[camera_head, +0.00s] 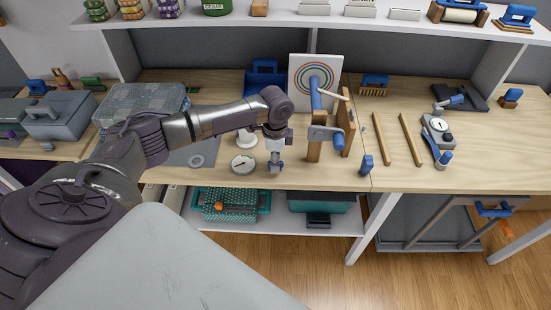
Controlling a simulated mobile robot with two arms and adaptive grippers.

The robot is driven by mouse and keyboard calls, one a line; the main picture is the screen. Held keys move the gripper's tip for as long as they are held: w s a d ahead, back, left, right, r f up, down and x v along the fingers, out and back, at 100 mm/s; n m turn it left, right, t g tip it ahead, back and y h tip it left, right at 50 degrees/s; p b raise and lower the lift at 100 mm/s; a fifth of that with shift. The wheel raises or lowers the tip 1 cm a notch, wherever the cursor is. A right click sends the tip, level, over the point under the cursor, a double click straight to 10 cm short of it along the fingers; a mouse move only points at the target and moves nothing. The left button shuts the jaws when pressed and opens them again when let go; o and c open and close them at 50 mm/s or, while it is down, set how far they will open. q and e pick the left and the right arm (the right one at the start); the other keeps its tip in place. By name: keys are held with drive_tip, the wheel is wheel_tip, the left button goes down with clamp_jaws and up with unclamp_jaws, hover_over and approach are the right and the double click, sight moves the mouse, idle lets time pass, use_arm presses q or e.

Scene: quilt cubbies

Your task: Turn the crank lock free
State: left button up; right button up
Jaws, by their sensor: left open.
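The crank lock stands upright on the bench in the middle of the head view. It has wooden posts (314,151), a grey metal crank arm (322,133) and a blue grip (339,141). A taller blue bar (315,93) rises at its back, in front of a board with coloured rings (301,76). My left gripper (275,168) points down over the bench's front part, to the left of the lock. It is open, empty and apart from the crank. My right gripper does not show.
A round dial (243,165) lies just left of my left gripper. A small blue piece (367,165) stands right of the lock, then two wooden strips (384,139) and another dial device (437,126). A shelf (279,222) with teal baskets runs below the bench.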

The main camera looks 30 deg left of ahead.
use_arm(q)
drive_tip(key=shift+c, duration=0.4)
clamp_jaws()
